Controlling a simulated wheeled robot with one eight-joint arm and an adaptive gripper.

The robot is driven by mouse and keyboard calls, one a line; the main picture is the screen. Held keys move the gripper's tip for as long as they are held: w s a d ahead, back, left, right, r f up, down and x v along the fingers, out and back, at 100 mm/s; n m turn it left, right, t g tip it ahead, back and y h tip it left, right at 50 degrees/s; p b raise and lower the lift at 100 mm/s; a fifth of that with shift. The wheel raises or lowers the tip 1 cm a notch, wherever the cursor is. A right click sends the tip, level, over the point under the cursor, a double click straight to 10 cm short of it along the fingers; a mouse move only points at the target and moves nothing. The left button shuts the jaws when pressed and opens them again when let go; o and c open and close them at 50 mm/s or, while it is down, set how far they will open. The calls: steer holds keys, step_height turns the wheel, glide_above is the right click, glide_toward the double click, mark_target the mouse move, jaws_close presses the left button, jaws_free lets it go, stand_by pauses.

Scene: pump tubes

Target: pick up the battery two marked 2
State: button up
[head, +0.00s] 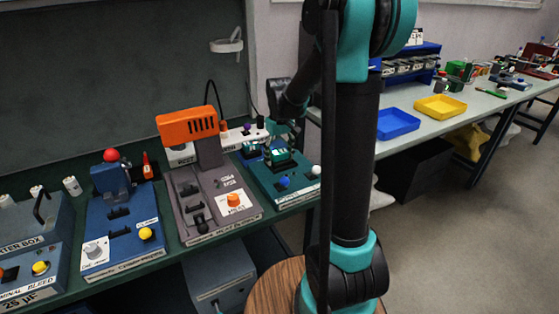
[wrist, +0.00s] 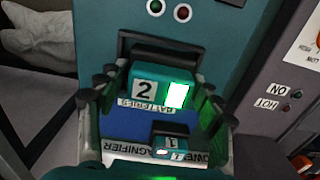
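In the wrist view, battery two (wrist: 163,86) is a teal block with a white face marked 2 and a lit green panel. It sits in a dark holder at the back of the battery station. Battery one (wrist: 171,141), marked 1, sits nearer the camera. My gripper (wrist: 158,98) is open, with one dark finger on each side of battery two and a gap visible between fingers and block. I cannot tell their exact height relative to it. In the head view, my gripper (head: 281,143) is low over the teal station (head: 298,182), partly hiding the batteries.
The station has a blue knob (head: 284,182) and a white knob (head: 316,170) at its front. A grey device with an orange head (head: 187,126) stands close on the left. A blue tray (head: 397,124) and a yellow tray (head: 440,107) lie on the right bench.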

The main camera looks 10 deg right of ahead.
steer(key=c, duration=1)
steer(key=shift+o, duration=0.2)
